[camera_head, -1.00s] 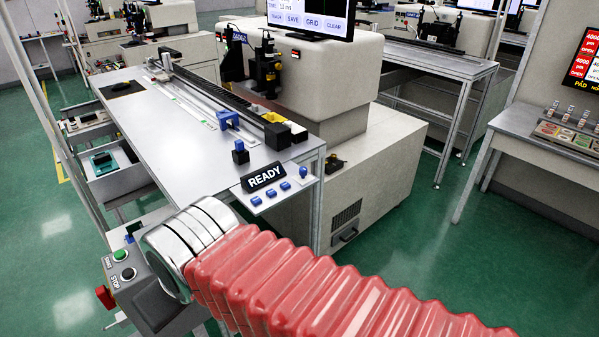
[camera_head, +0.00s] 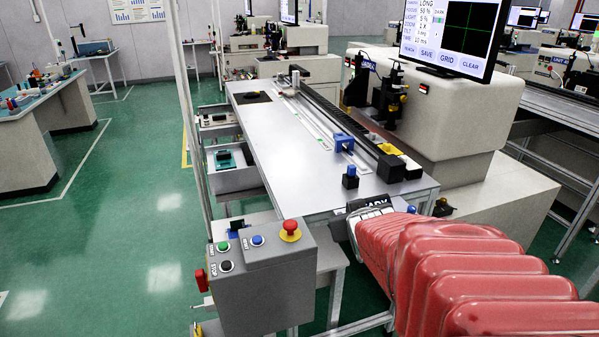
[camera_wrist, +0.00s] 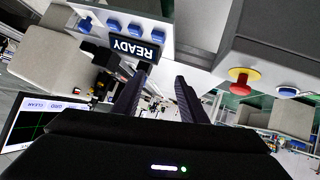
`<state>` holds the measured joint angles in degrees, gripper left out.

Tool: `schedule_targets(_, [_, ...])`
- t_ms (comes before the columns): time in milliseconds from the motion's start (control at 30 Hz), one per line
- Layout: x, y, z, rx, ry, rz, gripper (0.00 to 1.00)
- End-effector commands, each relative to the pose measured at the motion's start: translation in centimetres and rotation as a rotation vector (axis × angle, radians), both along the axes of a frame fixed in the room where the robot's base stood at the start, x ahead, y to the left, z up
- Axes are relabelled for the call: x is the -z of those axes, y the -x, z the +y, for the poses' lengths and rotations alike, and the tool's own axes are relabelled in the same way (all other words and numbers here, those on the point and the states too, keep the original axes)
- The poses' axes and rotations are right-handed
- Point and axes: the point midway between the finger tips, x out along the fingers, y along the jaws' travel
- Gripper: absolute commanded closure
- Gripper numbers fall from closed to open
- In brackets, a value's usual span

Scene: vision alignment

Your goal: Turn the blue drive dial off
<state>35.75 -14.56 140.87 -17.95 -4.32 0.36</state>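A round blue control (camera_head: 257,240) sits beside a red mushroom button (camera_head: 290,228) on top of a grey control box (camera_head: 265,285). The same pair shows in the wrist view: the blue control (camera_wrist: 287,90) at the right and the red button (camera_wrist: 243,77) on its yellow base. No lettering by the blue control is legible, and its turn position cannot be told. My gripper (camera_wrist: 163,72) has its two black fingers apart with nothing between them. It lies left of both controls in the wrist view. In the head view my red-sleeved arm hides it.
A READY display (camera_wrist: 136,48) and blue buttons (camera_wrist: 85,24) sit on a nearby panel. In the head view, a blue-topped knob (camera_head: 351,170) stands on the metal table (camera_head: 285,170). A pole (camera_head: 190,110) rises behind the box. Green floor (camera_head: 120,230) is clear at left.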

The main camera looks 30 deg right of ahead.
Motion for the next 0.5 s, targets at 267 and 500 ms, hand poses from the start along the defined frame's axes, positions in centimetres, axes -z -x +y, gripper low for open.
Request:
schedule_targets(267, [2.5,0.5,-7.7,-0.022,0.065,-0.106,0.61])
schedule_targets(500, [4.5,2.8,-12.8,-0.039,0.083,-0.231,0.61])
